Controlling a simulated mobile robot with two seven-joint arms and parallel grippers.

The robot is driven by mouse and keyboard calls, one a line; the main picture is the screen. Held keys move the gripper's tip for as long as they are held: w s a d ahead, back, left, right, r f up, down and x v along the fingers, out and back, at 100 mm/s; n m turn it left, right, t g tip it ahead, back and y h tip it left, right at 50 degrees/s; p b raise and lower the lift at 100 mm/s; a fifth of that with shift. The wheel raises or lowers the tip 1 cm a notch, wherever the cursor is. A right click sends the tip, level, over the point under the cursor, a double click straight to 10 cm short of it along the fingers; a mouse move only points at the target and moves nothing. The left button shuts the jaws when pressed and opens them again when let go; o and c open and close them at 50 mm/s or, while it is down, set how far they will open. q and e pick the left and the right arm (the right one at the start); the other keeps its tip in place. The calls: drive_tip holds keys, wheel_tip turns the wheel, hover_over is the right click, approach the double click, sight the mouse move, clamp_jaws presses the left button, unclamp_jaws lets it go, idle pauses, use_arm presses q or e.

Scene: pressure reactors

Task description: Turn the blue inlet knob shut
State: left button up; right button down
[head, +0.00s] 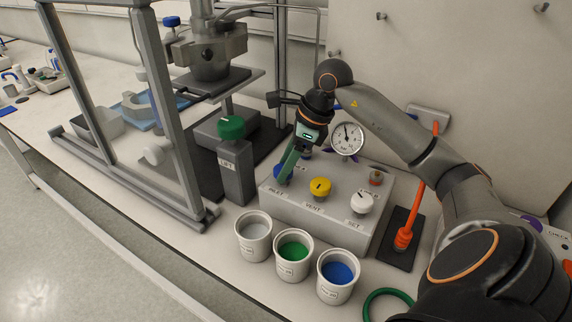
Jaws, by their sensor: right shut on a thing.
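The blue inlet knob (281,175) sits at the left end of the grey control box (325,216), above the INLET label. My right gripper (284,174) reaches down from above and is shut on the blue knob, covering part of it. How far the knob is turned cannot be made out. The yellow vent knob (320,187) and the white set knob (361,203) are on the same box, to the right. My left gripper is not in view.
A pressure gauge (347,138) stands behind the box. Three cups, with grey (254,230), green (294,252) and blue (339,272) contents, stand in front. A green-topped LIFT post (232,160) is left of the box. An orange tool (404,236) stands to the right.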

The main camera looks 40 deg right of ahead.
drive_tip(key=m+h, duration=0.1)
drive_tip(key=m, duration=0.2)
drive_tip(key=shift+t, duration=0.3)
drive_tip(key=m+h, duration=0.1)
drive_tip(key=m, duration=0.1)
drive_tip(key=shift+s+a+m, duration=0.1)
drive_tip(key=shift+m, duration=0.2)
drive_tip(key=shift+m+t+h, duration=0.3)
drive_tip(key=shift+m, duration=0.6)
drive_tip(key=shift+a+r+m+h, duration=0.15)
drive_tip(key=shift+m+h, duration=0.25)
drive_tip(key=shift+m, duration=0.5)
drive_tip(key=shift+m+h, duration=0.4)
drive_tip(key=shift+m, duration=0.8)
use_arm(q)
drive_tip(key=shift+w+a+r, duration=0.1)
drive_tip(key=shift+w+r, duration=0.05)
use_arm(e)
drive_tip(key=shift+a+m+h, duration=0.1)
drive_tip(key=shift+m+h, duration=0.4)
drive_tip(key=shift+m, duration=0.7)
drive_tip(key=shift+c, duration=1.3)
unclamp_jaws()
